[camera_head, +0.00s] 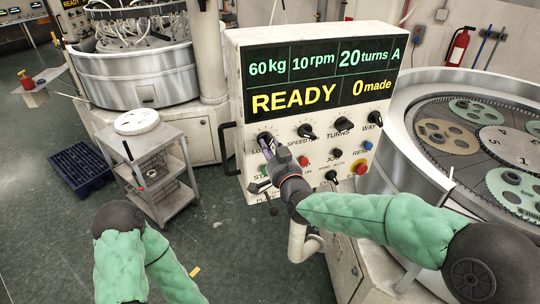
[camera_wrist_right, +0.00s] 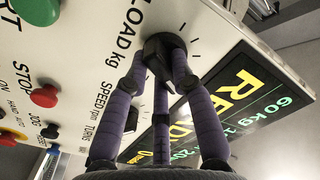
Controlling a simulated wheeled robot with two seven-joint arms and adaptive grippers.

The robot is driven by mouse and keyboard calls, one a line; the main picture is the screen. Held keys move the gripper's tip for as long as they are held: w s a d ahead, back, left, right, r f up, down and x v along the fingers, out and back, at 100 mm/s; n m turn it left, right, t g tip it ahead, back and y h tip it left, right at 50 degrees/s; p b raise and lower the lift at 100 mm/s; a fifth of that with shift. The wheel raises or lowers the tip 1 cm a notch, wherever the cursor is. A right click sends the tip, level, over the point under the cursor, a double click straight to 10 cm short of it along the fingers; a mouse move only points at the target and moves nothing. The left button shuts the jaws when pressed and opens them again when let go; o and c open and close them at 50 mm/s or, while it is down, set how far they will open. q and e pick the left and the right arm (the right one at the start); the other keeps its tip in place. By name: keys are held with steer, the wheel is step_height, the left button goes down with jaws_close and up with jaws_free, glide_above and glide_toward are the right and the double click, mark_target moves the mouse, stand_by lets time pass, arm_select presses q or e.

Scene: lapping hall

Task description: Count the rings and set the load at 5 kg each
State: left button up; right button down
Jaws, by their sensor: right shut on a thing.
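The control panel (camera_head: 315,205) faces me, its display (camera_head: 320,75) reading 60 kg, 10 rpm, 20 turns, A, READY and 0 made. My right gripper (camera_head: 267,147) is shut on the load knob at the panel's upper left. In the right wrist view, purple fingers (camera_wrist_right: 164,75) close around the dark load knob (camera_wrist_right: 160,48) beside the words LOAD kg. The right frame edge cuts off part of the plate. My left gripper is not in view.
The panel also has a speed knob (camera_head: 307,131), turns knob (camera_head: 342,126), way knob (camera_head: 374,118), red-on-yellow button (camera_head: 361,168) and blue reset button (camera_head: 368,145). Green floor lies between.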

steer(key=n+b, duration=0.2)
steer(key=n, duration=0.2)
steer(key=shift+n, duration=0.3)
steer(key=n, duration=0.8)
steer(key=shift+r, duration=0.3)
steer(key=shift+n+p, duration=0.4)
steer(key=shift+n, duration=2)
steer(key=c, duration=1)
jaws_free()
steer(key=shift+c, duration=0.2)
